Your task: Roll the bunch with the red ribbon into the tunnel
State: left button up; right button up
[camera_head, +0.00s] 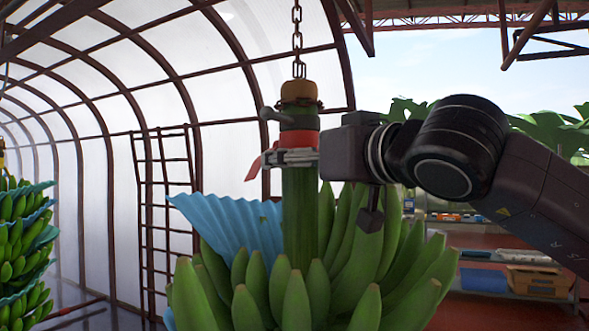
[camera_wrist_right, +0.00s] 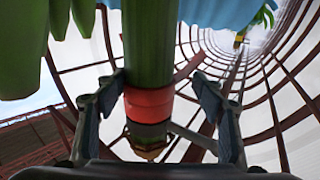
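The banana bunch with the red ribbon (camera_head: 297,139) hangs upright from a chain (camera_head: 298,35) in the middle of the head view. Its green stem (camera_head: 300,215) rises above green fingers (camera_head: 290,295) and a blue sheet (camera_head: 225,228). My right gripper (camera_head: 288,158) reaches in from the right at ribbon height. In the right wrist view its fingers (camera_wrist_right: 158,88) stand on either side of the stem, open, with a clear gap on the right side. The arched tunnel (camera_head: 100,130) with translucent panels fills the left. My left gripper is not in view.
Another green bunch with blue sheets (camera_head: 22,240) hangs at the far left. A brown ladder-like frame (camera_head: 165,200) stands along the tunnel wall. Shelves with boxes (camera_head: 535,280) stand at the lower right.

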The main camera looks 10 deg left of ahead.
jog(key=shift+s+d, duration=0.1)
jog(key=shift+s, duration=0.7)
jog(key=shift+b+v, duration=0.35)
jog(key=shift+v, duration=0.4)
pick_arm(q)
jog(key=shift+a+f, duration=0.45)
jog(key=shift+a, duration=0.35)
pick_arm(e)
jog(key=shift+v, duration=4.1)
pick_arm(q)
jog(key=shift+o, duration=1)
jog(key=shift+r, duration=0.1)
pick_arm(e)
jog(key=shift+r, duration=0.25)
